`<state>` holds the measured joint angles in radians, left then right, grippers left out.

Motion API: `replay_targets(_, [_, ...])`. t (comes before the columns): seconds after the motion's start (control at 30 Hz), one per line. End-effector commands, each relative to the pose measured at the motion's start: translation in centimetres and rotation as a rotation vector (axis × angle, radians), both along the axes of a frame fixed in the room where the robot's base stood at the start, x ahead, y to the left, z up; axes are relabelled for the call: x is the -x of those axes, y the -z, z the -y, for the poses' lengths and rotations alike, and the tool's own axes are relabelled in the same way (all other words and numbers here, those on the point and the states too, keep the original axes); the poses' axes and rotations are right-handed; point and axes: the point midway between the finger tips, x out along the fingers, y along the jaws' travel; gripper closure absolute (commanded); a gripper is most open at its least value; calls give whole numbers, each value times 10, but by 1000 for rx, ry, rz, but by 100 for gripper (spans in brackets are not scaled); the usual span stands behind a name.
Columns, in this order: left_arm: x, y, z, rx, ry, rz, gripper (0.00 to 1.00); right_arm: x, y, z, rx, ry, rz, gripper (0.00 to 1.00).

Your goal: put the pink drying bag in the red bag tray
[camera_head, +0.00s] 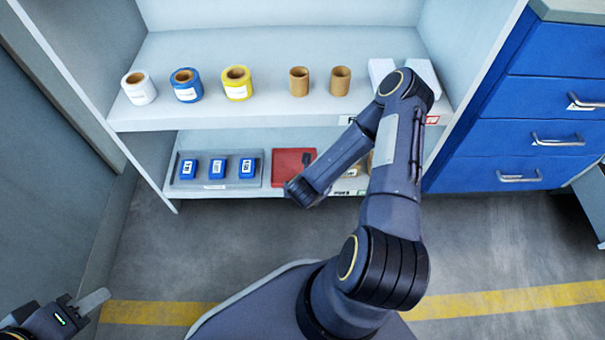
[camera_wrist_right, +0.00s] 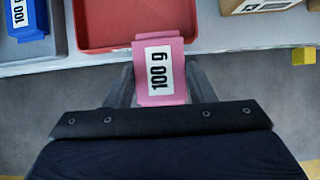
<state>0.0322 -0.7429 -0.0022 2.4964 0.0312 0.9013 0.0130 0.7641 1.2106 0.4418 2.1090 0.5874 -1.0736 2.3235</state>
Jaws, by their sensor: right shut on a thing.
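The pink drying bag (camera_wrist_right: 160,70) has a white "100 g" label and shows in the right wrist view. My right gripper (camera_wrist_right: 160,88) is shut on it, with a finger on each side. The bag is at the front edge of the red bag tray (camera_wrist_right: 120,22), and its far end overlaps the tray's front rim in that view. I cannot tell whether they touch. In the head view the red tray (camera_head: 290,160) sits on the lower shelf, and my right arm hides the bag. My left gripper (camera_head: 85,302) is low at the left, its fingers seen edge-on, away from the shelf.
A grey tray (camera_head: 217,184) with blue bags stands left of the red tray. Brown boxes (camera_wrist_right: 270,6) are to its right. The upper shelf (camera_head: 260,112) holds several tape rolls and overhangs the lower shelf. Blue drawers (camera_head: 530,115) stand at the right.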

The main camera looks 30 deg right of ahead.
Motion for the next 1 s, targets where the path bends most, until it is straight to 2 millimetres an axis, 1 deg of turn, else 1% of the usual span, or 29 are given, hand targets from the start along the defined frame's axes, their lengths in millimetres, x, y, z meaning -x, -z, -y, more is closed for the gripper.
replay_targets(0.03, [0, 7, 0, 0, 0, 0, 64, -14, 2, 9, 4, 4, 7, 75])
replay_targets(0.1, [0, 11, 0, 0, 0, 0, 64, -29, 2, 19, 3, 3, 6, 75])
replay_targets(0.2, [0, 15, 0, 0, 0, 0, 64, -45, 1, 28, 2, 1, 4, 75])
replay_targets(0.3, [0, 17, 0, 0, 0, 0, 64, -55, 1, 34, 1, -1, 2, 75])
replay_targets(0.47, [0, 18, 0, 0, 0, 0, 64, -63, 0, 39, 1, -2, 2, 75])
replay_targets(0.57, [0, 22, 0, 0, 0, 0, 64, -73, 0, 45, 1, 0, 4, 75])
replay_targets(0.6, [0, 31, 0, 0, 0, 0, 64, -70, 15, 43, -2, -3, -1, 75])
replay_targets(0.7, [0, 43, 0, 0, 0, 0, 64, -69, 33, 43, -2, 0, -1, 75])
replay_targets(0.73, [0, 45, 0, 0, 0, -1, 64, -69, 35, 44, -1, 0, 0, 75])
replay_targets(1.0, [0, 43, 0, 0, 0, 0, 64, -69, 35, 44, 0, -1, 0, 75])
